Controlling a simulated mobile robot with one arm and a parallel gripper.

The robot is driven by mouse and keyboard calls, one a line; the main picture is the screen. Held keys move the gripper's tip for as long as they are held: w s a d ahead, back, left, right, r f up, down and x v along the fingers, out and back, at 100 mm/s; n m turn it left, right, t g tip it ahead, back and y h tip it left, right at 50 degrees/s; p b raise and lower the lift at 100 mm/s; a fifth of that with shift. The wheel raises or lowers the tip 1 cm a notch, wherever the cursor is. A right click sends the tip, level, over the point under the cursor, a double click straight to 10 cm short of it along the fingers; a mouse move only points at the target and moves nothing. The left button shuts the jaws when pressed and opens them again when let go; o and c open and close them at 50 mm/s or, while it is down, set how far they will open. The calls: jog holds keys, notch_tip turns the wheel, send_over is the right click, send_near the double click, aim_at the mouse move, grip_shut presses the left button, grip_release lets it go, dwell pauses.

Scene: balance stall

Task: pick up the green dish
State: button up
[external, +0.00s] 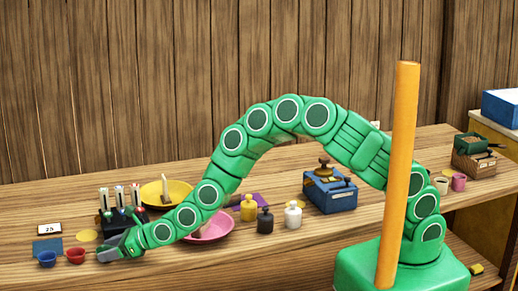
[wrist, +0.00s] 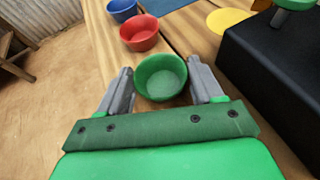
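The green dish (wrist: 161,76) is a small round bowl on the wooden table in the wrist view. It sits between the two grey fingers of my gripper (wrist: 162,88), with its far rim a little beyond the fingertips. The fingers are apart, with narrow gaps seeming to show on both sides of the dish. In the external view my gripper (external: 112,250) is low at the table's front left, and the dish is largely hidden there.
A red dish (wrist: 139,32) and a blue dish (wrist: 122,9) stand in a line beyond the green one. A black block (wrist: 275,75) is close on the right. The table's edge is close on the left. A pink plate (external: 213,229) and yellow plate (external: 178,193) lie farther right.

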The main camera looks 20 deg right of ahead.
jog(key=c, duration=0.6)
jog(key=shift+r, duration=0.6)
notch_tip(320, 180, up, 2)
jog(key=shift+r, duration=0.1)
jog(key=a+r+v, duration=0.1)
jog(key=v, duration=0.7)
jog(key=r+v, duration=0.2)
jog(key=v, duration=0.6)
jog(key=shift+s+r, duration=0.15)
jog(key=shift+s, duration=0.35)
